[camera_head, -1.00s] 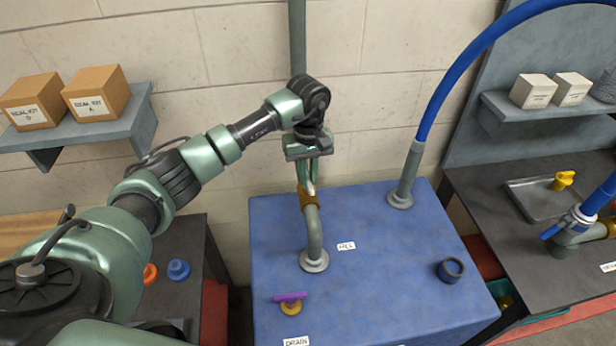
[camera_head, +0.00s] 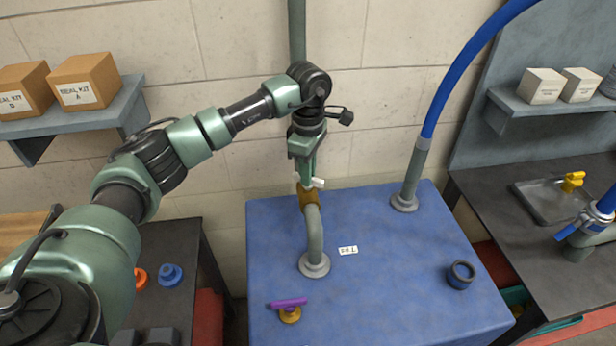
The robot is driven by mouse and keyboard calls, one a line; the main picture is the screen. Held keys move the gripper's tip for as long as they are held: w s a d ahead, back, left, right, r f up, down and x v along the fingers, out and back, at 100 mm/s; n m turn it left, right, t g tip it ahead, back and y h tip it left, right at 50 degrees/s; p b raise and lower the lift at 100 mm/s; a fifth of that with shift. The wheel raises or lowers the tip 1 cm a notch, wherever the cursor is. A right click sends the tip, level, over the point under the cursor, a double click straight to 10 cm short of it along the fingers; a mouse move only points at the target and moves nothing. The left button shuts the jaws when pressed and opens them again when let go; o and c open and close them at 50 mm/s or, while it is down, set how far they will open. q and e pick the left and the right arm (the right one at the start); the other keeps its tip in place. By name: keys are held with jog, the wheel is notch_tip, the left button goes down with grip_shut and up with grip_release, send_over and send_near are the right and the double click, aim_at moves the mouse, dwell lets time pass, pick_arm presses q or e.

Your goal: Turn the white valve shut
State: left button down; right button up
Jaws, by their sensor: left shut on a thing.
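The white valve handle (camera_head: 318,183) sticks out to the right from a brass valve body (camera_head: 308,198). The body sits on a grey bent pipe (camera_head: 315,235) that rises from the blue tank top (camera_head: 390,280). My left gripper (camera_head: 308,179) comes down from above and is shut on the white handle. The fingers hide part of the handle.
A purple-handled valve (camera_head: 288,304) stands at the tank's front left. A dark blue ring (camera_head: 460,275) lies at its right. A blue hose (camera_head: 465,65) rises from a grey pipe stub (camera_head: 411,175). A bench with a tray (camera_head: 545,205) is at right.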

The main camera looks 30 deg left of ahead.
pick_arm(q)
jog(key=n+b, duration=0.1)
jog(key=n, duration=0.2)
jog(key=shift+n+b, duration=0.35)
jog(key=shift+n, duration=1.35)
jog(key=c, duration=1.5)
grip_release()
jog(key=shift+o, duration=0.2)
jog(key=shift+r, duration=0.5)
notch_tip(320, 180, up, 7)
jog(key=shift+f+b, duration=0.1)
jog(key=shift+b, duration=0.8)
